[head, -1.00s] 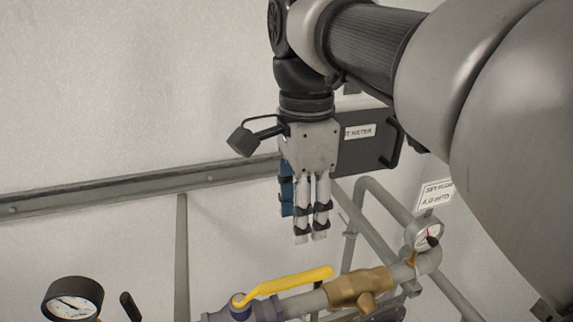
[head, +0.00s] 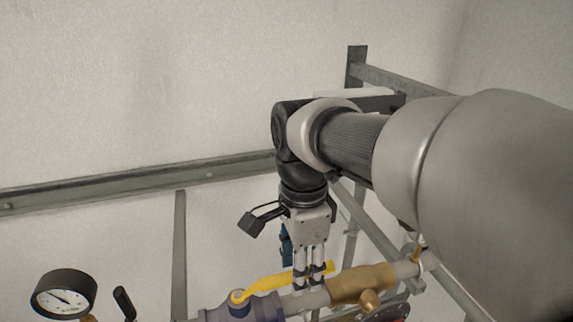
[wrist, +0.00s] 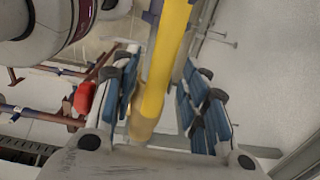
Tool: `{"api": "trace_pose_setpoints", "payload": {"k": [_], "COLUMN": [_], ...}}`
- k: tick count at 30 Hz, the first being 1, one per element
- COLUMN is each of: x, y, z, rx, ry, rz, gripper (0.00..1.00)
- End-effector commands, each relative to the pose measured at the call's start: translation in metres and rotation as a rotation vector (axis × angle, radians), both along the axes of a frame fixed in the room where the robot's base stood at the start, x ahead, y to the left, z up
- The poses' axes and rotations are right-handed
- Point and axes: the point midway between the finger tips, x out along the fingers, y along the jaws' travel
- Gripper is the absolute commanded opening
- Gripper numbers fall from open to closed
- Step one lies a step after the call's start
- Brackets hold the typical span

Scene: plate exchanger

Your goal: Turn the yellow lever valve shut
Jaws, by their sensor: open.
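The yellow lever (head: 268,283) lies along the pipe in the head view, running right and slightly up from its pivot on the purple-grey valve body (head: 238,311). My gripper (head: 309,279) points down at the lever's free end, its fingers overlapping that end in the picture. In the wrist view, the yellow lever (wrist: 166,65) runs between the open blue-padded fingers of my gripper (wrist: 160,72), with a finger on either side. A gap shows on the right; whether the left pads touch the lever, I cannot tell. The fingertips are partly hidden in the head view.
A brass fitting (head: 362,284) sits on the pipe just right of the lever. A round gauge (head: 63,294) and a black handle (head: 125,303) stand at lower left. A grey rail (head: 130,183) crosses the wall behind. A red part (wrist: 84,97) shows left in the wrist view.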

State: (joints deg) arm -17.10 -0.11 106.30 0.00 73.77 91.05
Motion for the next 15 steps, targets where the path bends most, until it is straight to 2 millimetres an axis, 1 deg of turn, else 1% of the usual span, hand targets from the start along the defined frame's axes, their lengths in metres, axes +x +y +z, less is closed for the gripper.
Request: {"api": "trace_pose_setpoints", "payload": {"k": [3,15], "x": [0.0000,-0.0001], "y": [0.0000,0.0000], "z": [0.0001,0.0004], "rx": [0.000,0.000], "ry": [0.000,0.001], "rz": [0.000,0.000], "gripper": [0.40,0.13]}}
